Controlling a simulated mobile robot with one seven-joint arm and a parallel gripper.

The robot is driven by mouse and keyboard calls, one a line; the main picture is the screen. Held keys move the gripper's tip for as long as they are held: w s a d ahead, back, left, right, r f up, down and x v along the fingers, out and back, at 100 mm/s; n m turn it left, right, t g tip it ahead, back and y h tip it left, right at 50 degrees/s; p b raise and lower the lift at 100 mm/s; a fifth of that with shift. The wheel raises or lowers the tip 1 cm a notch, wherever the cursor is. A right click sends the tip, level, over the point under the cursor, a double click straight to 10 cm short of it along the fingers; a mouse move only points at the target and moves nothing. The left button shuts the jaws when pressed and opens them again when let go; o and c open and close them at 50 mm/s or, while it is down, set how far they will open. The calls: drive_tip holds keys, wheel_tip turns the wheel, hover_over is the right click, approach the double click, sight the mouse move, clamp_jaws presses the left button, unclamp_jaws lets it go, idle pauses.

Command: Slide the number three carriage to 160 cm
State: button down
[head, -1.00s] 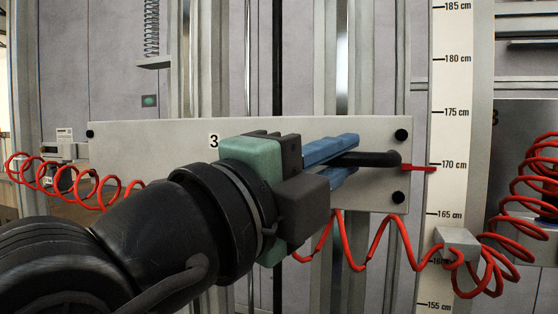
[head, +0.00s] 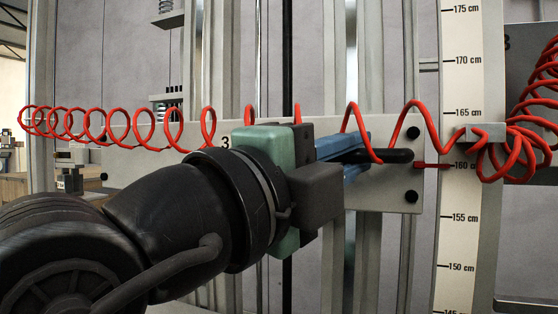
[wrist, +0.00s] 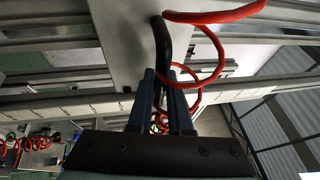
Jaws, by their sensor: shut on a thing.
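The number three carriage is a light grey plate (head: 380,195) marked "3", with dark knobs at its corners; it also shows in the wrist view (wrist: 115,25). My gripper (head: 362,158) has its blue fingers shut on the carriage's black handle (head: 398,155). In the wrist view the handle (wrist: 162,45) runs between the fingers (wrist: 160,82). The carriage's red pointer (head: 432,165) reaches the white scale (head: 463,95) level with the 160 cm mark. My arm hides the middle and lower left of the plate.
A coiled red hose (head: 145,130) stretches across the plate's front and loops close to the handle and fingers. It meets a grey bracket (head: 480,134) on the scale. Another dark plate (head: 520,80) stands at right. Vertical rails (head: 395,60) run behind the carriage.

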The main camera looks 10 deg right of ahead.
drive_tip(key=shift+d+f, duration=0.15)
drive_tip(key=shift+f, duration=0.3)
drive_tip(key=c, duration=1.1)
unclamp_jaws()
drive_tip(key=shift+o, duration=1.3)
drive_tip(key=shift+r, duration=0.15)
drive_tip(key=b+v, duration=0.5)
drive_tip(key=v, duration=0.8)
drive_tip(key=w+a+n+t+y, duration=0.1)
drive_tip(key=w+n+t+y, duration=0.4)
drive_tip(key=n+t, duration=0.65)
drive_tip(key=s+a+n+t+y, duration=0.1)
drive_tip(key=n+y, duration=0.3)
drive_tip(key=n, duration=0.2)
drive_tip(key=s+a+f+n+t+y, duration=0.1)
drive_tip(key=n+t+y, duration=0.1)
drive_tip(key=n+y, duration=0.2)
drive_tip(key=s+n+t+y, duration=0.1)
drive_tip(key=n+t+y, duration=0.1)
drive_tip(key=n, duration=0.7)
drive_tip(key=shift+s+a+f+y, duration=0.1)
drive_tip(key=shift+a+y, duration=0.1)
drive_tip(key=shift+y, duration=0.25)
drive_tip(key=shift+s+a+f+y, duration=0.1)
drive_tip(key=shift+a+f+y, duration=0.1)
drive_tip(key=shift+y, duration=0.25)
